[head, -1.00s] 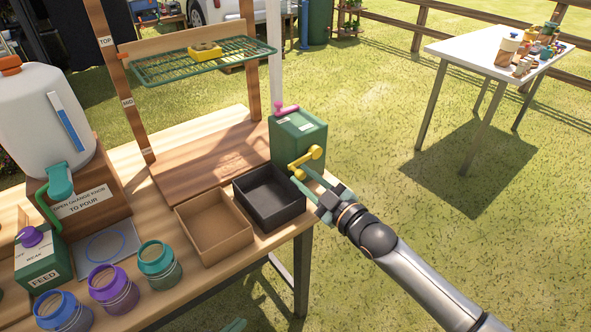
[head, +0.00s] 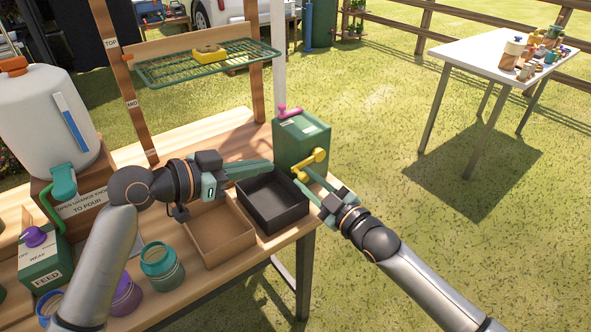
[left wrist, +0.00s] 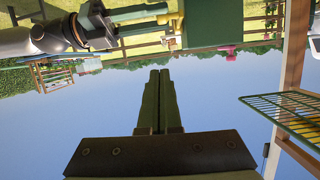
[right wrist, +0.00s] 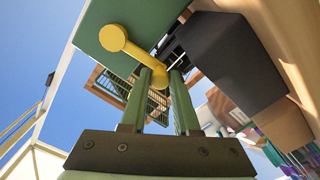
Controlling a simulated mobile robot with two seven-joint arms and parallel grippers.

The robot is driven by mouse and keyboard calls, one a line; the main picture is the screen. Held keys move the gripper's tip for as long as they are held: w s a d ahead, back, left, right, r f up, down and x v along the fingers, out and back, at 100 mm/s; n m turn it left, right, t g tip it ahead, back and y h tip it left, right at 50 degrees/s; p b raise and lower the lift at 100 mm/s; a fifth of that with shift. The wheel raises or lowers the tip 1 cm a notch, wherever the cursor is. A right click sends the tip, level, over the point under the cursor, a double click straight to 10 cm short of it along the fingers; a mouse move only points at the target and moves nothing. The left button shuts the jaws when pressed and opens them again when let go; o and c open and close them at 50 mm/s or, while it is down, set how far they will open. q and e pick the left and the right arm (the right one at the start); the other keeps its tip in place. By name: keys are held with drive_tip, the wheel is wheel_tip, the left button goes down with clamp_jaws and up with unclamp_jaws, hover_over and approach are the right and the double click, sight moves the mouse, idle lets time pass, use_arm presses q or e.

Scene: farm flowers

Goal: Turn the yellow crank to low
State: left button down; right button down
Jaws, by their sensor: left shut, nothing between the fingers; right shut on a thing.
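The yellow crank (head: 311,161) is on the front of a green box (head: 300,141) at the table's right end; a pink lever (head: 289,111) tops the box. My right gripper (head: 307,178) is shut on the crank's lower part. In the right wrist view the crank (right wrist: 132,55) runs from a round knob at upper left down between the fingers (right wrist: 165,85). My left gripper (head: 268,167) is shut and empty, left of the green box above the black tray. In the left wrist view its fingers (left wrist: 159,75) are together. Any low marking is not readable.
A black tray (head: 243,202) and a brown tray (head: 206,251) sit left of the box. A wire shelf (head: 160,73) holds a yellow object (head: 208,51). A white jug (head: 40,110) and jars (head: 162,268) stand left.

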use_arm(q)
hover_over(303, 175)
drive_tip(key=s+a, duration=0.1)
wheel_tip(303, 175, down, 2)
drive_tip(key=shift+s+a+f, duration=0.1)
drive_tip(key=shift+a+f, duration=0.1)
drive_tip(key=shift+f, duration=0.95)
drive_tip(key=shift+a+f, duration=0.15)
drive_tip(key=shift+f, duration=0.95)
drive_tip(key=shift+f, duration=0.1)
drive_tip(key=shift+a+f, duration=0.1)
drive_tip(key=shift+f, duration=0.7)
use_arm(e)
drive_tip(key=c, duration=0.9)
unclamp_jaws()
drive_tip(key=shift+r, duration=0.1)
use_arm(q)
drive_tip(key=shift+r, duration=0.15)
use_arm(e)
drive_tip(key=shift+o, duration=1.2)
